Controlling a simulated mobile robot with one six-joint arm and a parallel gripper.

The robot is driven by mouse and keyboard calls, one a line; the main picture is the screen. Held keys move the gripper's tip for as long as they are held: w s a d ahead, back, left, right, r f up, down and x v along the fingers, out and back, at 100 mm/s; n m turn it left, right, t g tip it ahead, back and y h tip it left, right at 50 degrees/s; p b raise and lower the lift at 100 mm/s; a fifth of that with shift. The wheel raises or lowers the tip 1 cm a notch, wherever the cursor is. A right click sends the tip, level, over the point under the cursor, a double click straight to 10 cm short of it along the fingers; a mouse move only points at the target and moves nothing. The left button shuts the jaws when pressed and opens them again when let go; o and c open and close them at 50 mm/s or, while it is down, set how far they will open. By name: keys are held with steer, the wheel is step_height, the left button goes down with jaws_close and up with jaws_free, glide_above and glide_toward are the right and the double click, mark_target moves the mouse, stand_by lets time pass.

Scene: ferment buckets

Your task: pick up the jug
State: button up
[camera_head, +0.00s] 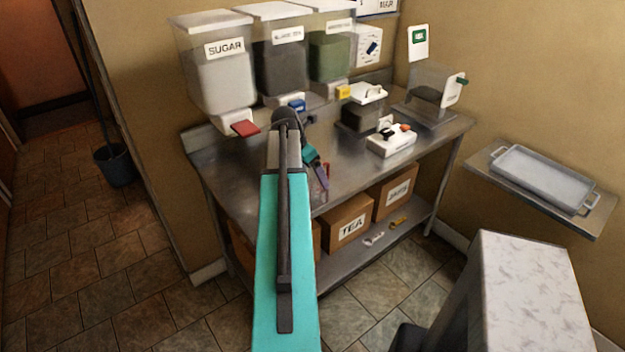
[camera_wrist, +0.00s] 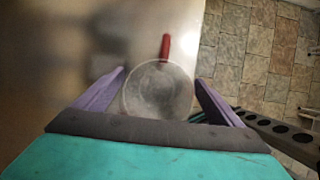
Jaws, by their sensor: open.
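The jug (camera_wrist: 157,93) shows in the wrist view as a round, clear, greyish vessel seen from above, with a red handle (camera_wrist: 165,47) pointing away from my gripper. It stands on the steel worktop near its edge. My gripper (camera_wrist: 160,77) is open, with one purple finger on each side of the jug; I cannot tell whether either touches it. The near part of the jug is hidden by the dark palm. In the head view my gripper (camera_head: 319,172) is low over the worktop's front edge, and the jug is mostly hidden there.
Dispensers, including one labelled SUGAR (camera_head: 222,85), line the back of the steel worktop (camera_head: 245,180). A white scale-like box (camera_head: 391,142) stands right of my gripper. A tray (camera_head: 541,177) rests on a wall shelf at right.

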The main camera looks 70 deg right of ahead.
steer(key=shift+d+f, duration=0.1)
steer(key=shift+f, duration=0.2)
stand_by(0.4)
steer(key=shift+s, duration=0.1)
steer(key=c, duration=1.1)
steer(key=shift+r, duration=0.2)
steer(key=shift+c, duration=0.2)
steer(key=s+a+r+b, duration=0.4)
steer(key=s+a+b, duration=0.1)
steer(key=s+a, duration=0.6)
steer(key=shift+s+r, duration=0.3)
steer(key=shift+w, duration=0.1)
stand_by(0.4)
